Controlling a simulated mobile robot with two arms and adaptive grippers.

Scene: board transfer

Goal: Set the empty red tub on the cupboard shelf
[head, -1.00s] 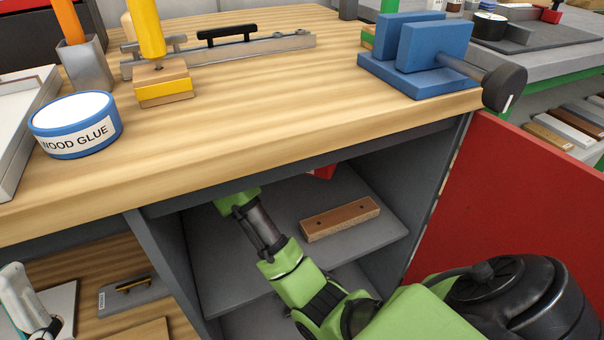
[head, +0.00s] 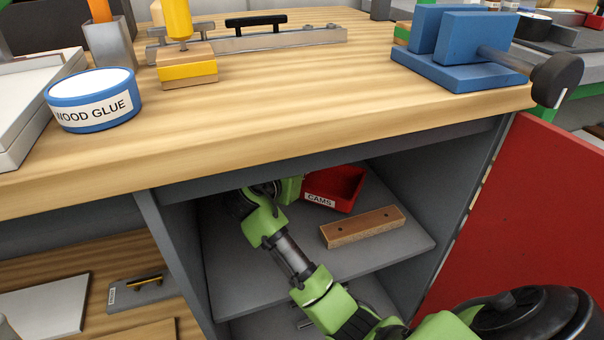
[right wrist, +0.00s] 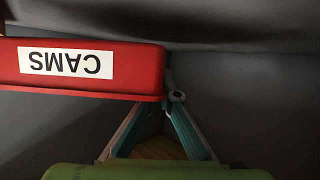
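The red tub (head: 336,186), labelled CAMS, is upright inside the cupboard, toward the back of the shelf (head: 240,275). It looks empty and appears to rest on the shelf. In the right wrist view the tub (right wrist: 130,68) appears upside down at the left. My right arm reaches into the cupboard. My right gripper's fingers (right wrist: 165,115) lie close to the tub's corner; their tips are partly hidden by it, so grip or contact is unclear. In the head view the arm's own links hide these fingers. My left gripper cannot be made out.
A wooden block (head: 362,227) with holes lies on the shelf in front of the tub. The cupboard's side walls and the bench top (head: 300,110) above bound the space. The red door (head: 510,215) stands open at the right. Bare shelf shows at front left.

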